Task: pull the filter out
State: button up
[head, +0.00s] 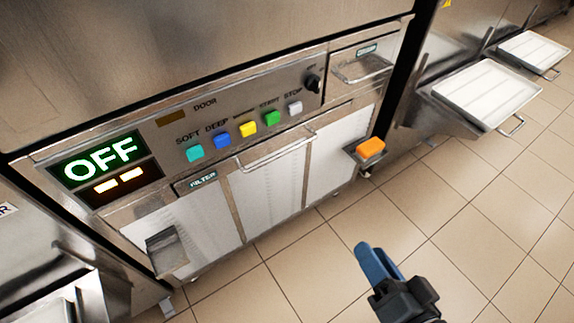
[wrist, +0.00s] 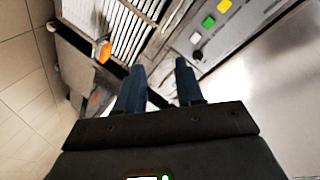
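The filter (head: 268,188) is a white, finely lined panel in a metal frame, low on the front of the freezer, with a FILTER label (head: 197,183) at its upper left. A metal bar handle (head: 277,150) runs along its top edge. The panel looks seated in the machine. My gripper (head: 366,252) is over the floor, to the right of and apart from the filter. In the wrist view the two blue fingers of my gripper (wrist: 160,66) are spread with nothing between them. White slatted panelling (wrist: 122,28) shows beyond them there.
The control panel above has an OFF display (head: 100,160) and coloured buttons (head: 247,129). An orange block (head: 370,147) sits on a small metal ledge right of the filter. White trays (head: 488,95) stick out at the upper right. The tiled floor in front is clear.

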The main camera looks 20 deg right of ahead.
jog(key=w+a+f+m+y+b, duration=0.1)
jog(key=w+a+f+m+b, duration=0.1)
jog(key=w, duration=0.8)
jog(key=w+a+f+m+y+b, duration=0.1)
jog(key=w+b, duration=0.3)
jog(key=w, duration=0.6)
jog(key=w+a+f+m+y+b, duration=0.2)
jog(key=w+a+f, duration=0.1)
jog(key=w, duration=0.7)
jog(key=shift+w+a+f+m+b, duration=0.15)
jog(key=shift+a+f+m+b, duration=0.1)
jog(key=shift+a+m+b, duration=0.15)
jog(key=shift+d, duration=0.1)
grip_shut()
